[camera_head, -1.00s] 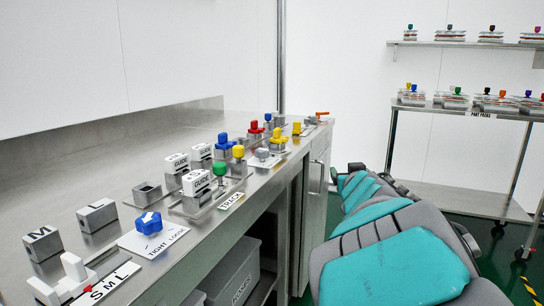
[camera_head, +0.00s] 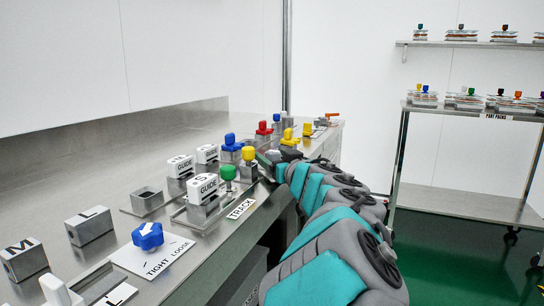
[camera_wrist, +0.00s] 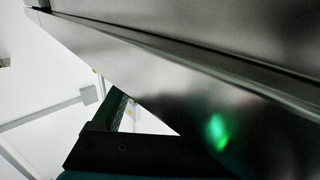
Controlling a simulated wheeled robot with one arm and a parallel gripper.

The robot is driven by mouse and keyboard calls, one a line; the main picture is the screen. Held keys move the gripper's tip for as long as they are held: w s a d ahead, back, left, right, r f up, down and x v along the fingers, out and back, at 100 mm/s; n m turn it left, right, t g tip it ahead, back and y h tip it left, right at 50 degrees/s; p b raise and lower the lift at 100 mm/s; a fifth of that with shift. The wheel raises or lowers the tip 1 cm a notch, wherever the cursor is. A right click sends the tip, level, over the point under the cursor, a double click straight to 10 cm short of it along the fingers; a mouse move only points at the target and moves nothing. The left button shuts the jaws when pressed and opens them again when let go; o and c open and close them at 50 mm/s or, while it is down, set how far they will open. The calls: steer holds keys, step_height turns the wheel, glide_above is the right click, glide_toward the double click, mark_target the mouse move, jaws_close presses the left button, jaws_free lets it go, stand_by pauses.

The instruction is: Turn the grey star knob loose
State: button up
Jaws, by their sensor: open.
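The grey star knob does not show clearly now; the end of my arm covers its spot in the row of fixtures in the head view. My gripper (camera_head: 268,159) is at the bench edge, just right of the green knob (camera_head: 228,173) and the yellow knob (camera_head: 248,154). It is open; its fingertips are mostly hidden. In the wrist view a black part of my gripper (camera_wrist: 110,150) shows beside a steel surface (camera_wrist: 190,85). Whether it touches the surface I cannot tell.
The steel bench (camera_head: 110,183) holds a blue star knob (camera_head: 148,236) on a TIGHT LOOSE plate (camera_head: 160,260), GUIDE blocks (camera_head: 202,187), a TRACK label (camera_head: 240,208) and red (camera_head: 263,128) and yellow (camera_head: 290,136) knobs. A shelf rack (camera_head: 475,108) stands right. Green floor there is open.

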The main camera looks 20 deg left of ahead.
steer(key=shift+w+a, duration=0.2)
steer(key=shift+w, duration=0.1)
steer(key=shift+c, duration=0.3)
jaws_close()
